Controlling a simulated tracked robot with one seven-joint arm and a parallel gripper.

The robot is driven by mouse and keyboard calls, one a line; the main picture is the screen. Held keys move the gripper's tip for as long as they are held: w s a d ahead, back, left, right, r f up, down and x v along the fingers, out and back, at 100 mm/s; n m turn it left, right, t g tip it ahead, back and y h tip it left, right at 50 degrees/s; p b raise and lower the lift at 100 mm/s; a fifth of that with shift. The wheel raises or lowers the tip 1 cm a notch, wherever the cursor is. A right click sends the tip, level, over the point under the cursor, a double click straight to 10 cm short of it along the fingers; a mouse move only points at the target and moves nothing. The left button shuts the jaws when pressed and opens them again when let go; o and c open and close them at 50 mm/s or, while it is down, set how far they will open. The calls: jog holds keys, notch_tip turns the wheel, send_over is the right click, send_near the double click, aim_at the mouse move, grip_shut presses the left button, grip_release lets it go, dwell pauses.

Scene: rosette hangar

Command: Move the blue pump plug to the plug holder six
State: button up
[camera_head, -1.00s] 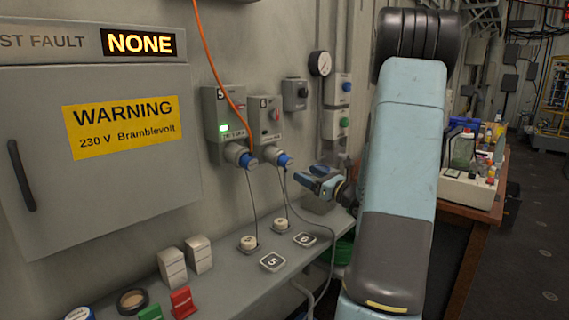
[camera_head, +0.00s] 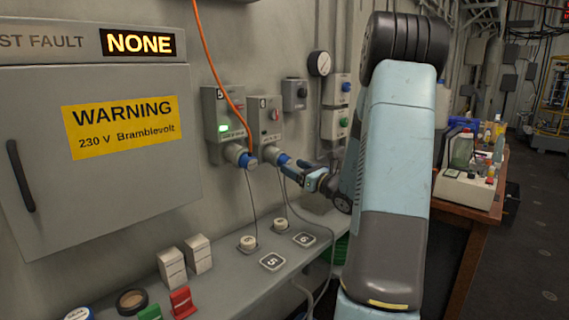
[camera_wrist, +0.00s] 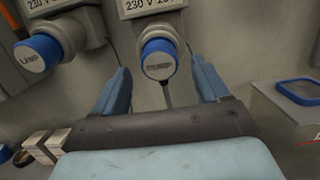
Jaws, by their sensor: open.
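The blue pump plug (camera_head: 284,159) sits in the right-hand wall socket box, marked 6. In the wrist view the plug (camera_wrist: 158,63) shows its round face between my fingers, with a thin cord hanging below. My gripper (camera_wrist: 160,72) is open, with one blue finger on each side of the plug. It cannot be told whether they touch it. In the head view my gripper (camera_head: 297,170) is right at the plug, partly overlapping it. Plug holder six (camera_head: 281,225) is a pale round piece on the shelf by the plate marked 6 (camera_head: 304,240).
The lamp plug (camera_wrist: 38,55) is in the socket just left, with an orange cable (camera_head: 215,75) above. Plug holder five (camera_head: 248,243) stands left of holder six. White blocks (camera_head: 172,268) and a red piece (camera_head: 182,302) stand farther left on the shelf. A cabinet (camera_head: 110,200) covers the left wall.

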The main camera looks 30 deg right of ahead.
aim_at(289, 164)
jog(key=shift+x, duration=1.65)
grip_shut()
dwell(0.5)
jog(key=shift+s, duration=0.1)
jog(key=shift+v, duration=2.95)
